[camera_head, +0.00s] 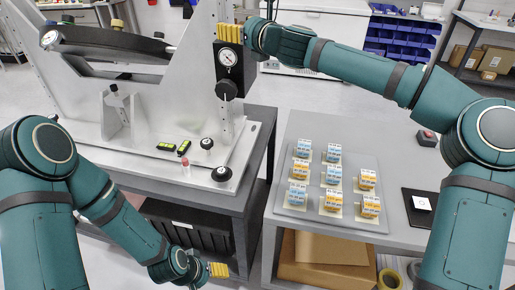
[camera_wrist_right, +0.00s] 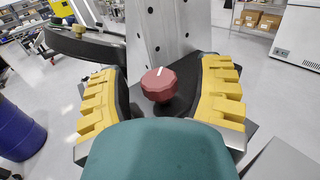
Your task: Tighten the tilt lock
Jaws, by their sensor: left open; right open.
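A dark red knob with a white mark, which looks like the tilt lock (camera_wrist_right: 160,86), sits on the grey upright plate in the right wrist view. My right gripper (camera_wrist_right: 160,98) is open, with one yellow-padded finger on each side of the knob and a visible gap to both. In the head view my right gripper (camera_head: 230,33) is at the top of the upright, above a round dial (camera_head: 228,58); the red knob is hidden there. The dark curved mirror body (camera_head: 115,40) hangs at the left. My left gripper (camera_head: 218,269) is low beside the bench, open and empty.
The fixture's base plate (camera_head: 150,150) carries black knobs (camera_head: 221,174), two small green-lit levels (camera_head: 166,147) and a small red-topped item (camera_head: 185,164). A grey tray (camera_head: 355,217) with several labelled blocks lies on the right table. Floor shows between the benches.

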